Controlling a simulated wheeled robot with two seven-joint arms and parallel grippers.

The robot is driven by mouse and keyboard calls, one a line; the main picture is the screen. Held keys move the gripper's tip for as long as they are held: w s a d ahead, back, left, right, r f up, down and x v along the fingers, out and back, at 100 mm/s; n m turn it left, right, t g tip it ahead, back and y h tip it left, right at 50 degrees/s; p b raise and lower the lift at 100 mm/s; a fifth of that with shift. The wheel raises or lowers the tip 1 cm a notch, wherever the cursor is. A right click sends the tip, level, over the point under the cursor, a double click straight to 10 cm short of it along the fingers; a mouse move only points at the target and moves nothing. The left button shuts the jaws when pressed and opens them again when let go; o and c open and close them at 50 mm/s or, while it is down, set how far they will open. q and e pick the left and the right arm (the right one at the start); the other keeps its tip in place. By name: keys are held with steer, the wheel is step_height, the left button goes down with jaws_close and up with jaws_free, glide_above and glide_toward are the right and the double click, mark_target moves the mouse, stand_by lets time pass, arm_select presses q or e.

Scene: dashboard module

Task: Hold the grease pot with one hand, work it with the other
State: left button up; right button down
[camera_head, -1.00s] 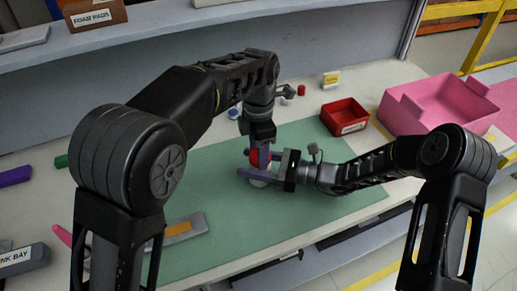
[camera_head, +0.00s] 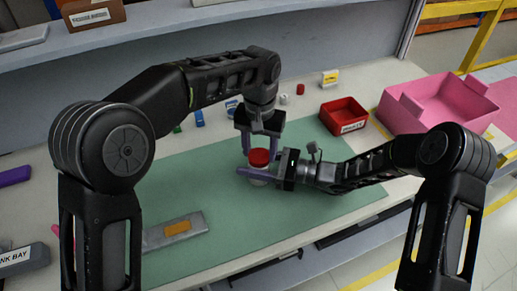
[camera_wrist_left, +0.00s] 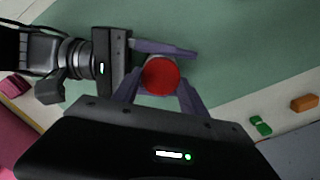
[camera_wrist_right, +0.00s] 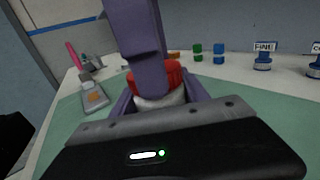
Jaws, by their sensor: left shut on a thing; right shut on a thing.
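The grease pot, with a white body (camera_wrist_right: 160,99) and a red lid (camera_head: 259,157), stands upright over the green mat (camera_head: 205,190). My left gripper (camera_head: 259,150) points down from above with its fingers on either side of the red lid, shut on it. In the left wrist view the round lid (camera_wrist_left: 160,75) sits between the fingertips. My right gripper (camera_head: 257,176) comes in level from the right and is shut around the white body below the lid. In the right wrist view, a left gripper finger hides part of the pot. I cannot tell whether the base touches the mat.
A red bin (camera_head: 344,115) and a pink crate (camera_head: 440,103) stand at the right. Small blue and green pieces, a white piece and a red piece lie behind the mat. A grey tool with an orange patch (camera_head: 177,228) lies at the mat's left. The mat's front right is clear.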

arm_select(q)
steer(key=m, duration=0.3)
steer(key=shift+m, duration=0.3)
steer(key=o, duration=1.5)
steer(key=shift+d, duration=0.1)
